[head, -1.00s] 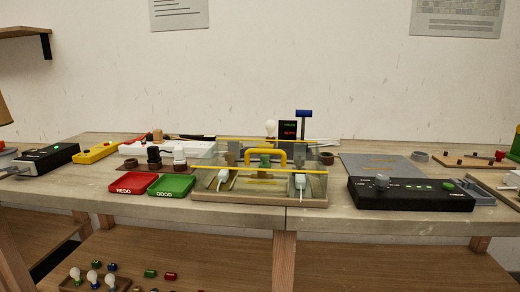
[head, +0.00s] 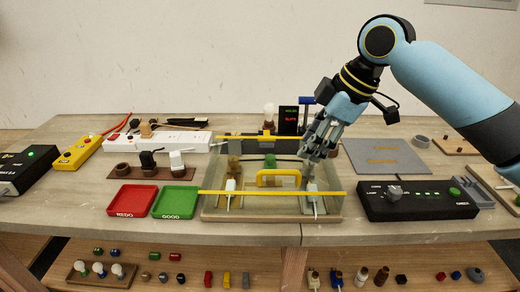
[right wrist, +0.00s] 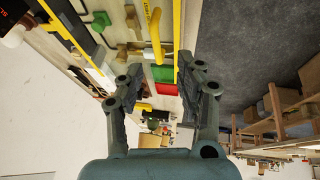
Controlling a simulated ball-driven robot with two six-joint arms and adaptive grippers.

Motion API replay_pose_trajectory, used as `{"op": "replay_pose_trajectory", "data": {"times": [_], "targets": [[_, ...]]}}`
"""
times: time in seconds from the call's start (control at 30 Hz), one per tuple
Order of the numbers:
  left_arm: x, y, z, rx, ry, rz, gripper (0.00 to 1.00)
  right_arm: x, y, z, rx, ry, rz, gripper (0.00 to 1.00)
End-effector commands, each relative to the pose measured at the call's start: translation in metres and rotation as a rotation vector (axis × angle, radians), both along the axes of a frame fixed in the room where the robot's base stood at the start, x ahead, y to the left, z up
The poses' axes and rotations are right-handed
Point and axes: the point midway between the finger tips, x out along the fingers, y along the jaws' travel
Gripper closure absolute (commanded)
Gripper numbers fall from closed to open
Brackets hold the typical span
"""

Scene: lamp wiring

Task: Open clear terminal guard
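The clear terminal guard (head: 282,200) lies over the wooden-framed terminal box in the head view, with yellow strips at its back and front. Its yellow handle (head: 279,172) stands near the front middle, and the handle also shows in the right wrist view (right wrist: 155,37). My right gripper (head: 311,170) points down over the guard's right part, to the right of the handle and apart from it. In the right wrist view its fingers (right wrist: 165,70) are spread with nothing between them. The fingers hide part of the right end of the box. My left gripper is out of view.
Red REDO (head: 132,212) and green GOOD (head: 175,215) trays stand left of the box. A black control box (head: 420,207) stands at right, with a grey mat (head: 385,168) behind it. A blue-topped post (head: 306,101) rises behind the guard, near my right arm.

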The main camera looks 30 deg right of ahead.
Motion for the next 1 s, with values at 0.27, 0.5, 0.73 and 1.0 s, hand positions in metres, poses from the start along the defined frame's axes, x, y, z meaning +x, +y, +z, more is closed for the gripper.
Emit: {"op": "replay_pose_trajectory", "data": {"times": [0.27, 0.5, 0.73, 1.0], "targets": [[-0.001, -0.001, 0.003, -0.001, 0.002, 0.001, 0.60, 0.012, 0.005, -0.005, -0.002, -0.008, 0.056, 0.64], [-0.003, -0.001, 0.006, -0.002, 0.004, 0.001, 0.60, 0.029, 0.016, -0.049, -0.002, -0.008, 0.053, 0.64], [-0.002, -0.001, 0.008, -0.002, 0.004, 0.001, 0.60, 0.039, 0.022, -0.076, -0.005, -0.008, 0.053, 0.64], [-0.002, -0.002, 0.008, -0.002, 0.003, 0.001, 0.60, 0.041, 0.023, -0.082, -0.009, -0.010, 0.054, 0.64]]}}
